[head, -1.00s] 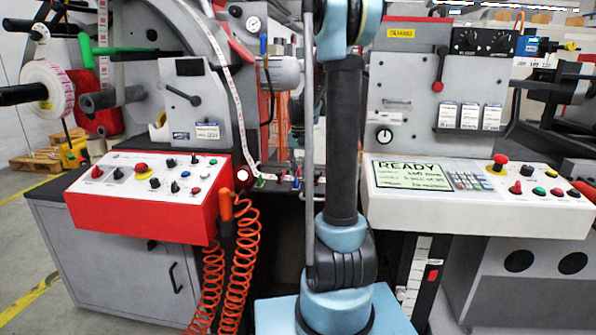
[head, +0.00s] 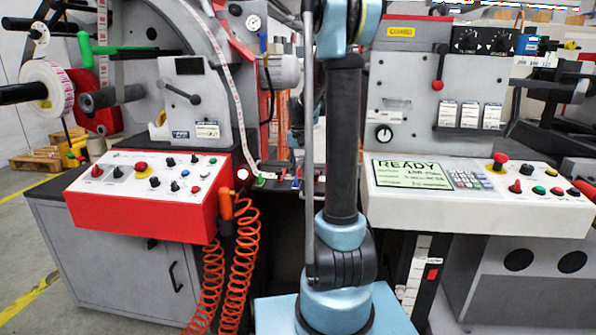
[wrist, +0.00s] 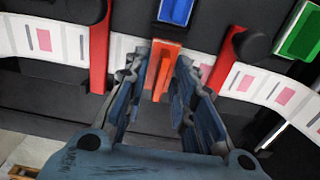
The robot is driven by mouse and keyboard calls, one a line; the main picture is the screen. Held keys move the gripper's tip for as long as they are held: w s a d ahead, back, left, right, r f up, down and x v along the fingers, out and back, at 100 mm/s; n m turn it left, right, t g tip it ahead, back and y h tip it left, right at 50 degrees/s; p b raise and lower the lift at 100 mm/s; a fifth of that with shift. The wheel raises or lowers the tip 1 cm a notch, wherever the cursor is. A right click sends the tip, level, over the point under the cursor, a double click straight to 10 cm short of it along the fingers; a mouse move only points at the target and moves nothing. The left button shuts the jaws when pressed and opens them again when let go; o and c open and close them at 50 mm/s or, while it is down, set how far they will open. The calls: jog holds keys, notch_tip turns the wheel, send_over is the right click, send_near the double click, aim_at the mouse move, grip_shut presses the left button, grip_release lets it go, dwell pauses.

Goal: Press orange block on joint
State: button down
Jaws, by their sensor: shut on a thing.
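My gripper (wrist: 163,52) shows in the wrist view with its two dark blue fingers shut on the orange block (wrist: 166,62), a narrow upright piece between the fingertips. The block is over a white label web (wrist: 122,46) with pink labels, which runs across behind it. The joint cannot be made out; the block and fingers cover that stretch of web. Whether the block touches the web is unclear. In the head view my gripper is not visible.
Red upright bars (wrist: 99,50) stand on both sides of my gripper, with dark round knobs (wrist: 252,44) close by. A blue block (wrist: 176,10) is above and a green block (wrist: 300,32) at the right. The head view shows a red control console (head: 150,195) and a READY screen (head: 412,172).

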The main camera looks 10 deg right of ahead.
jog(key=shift+f, duration=0.35)
dwell(0.9)
jog(key=shift+r, duration=2.5)
jog(key=shift+r, duration=0.1)
jog(key=shift+r, duration=1.4)
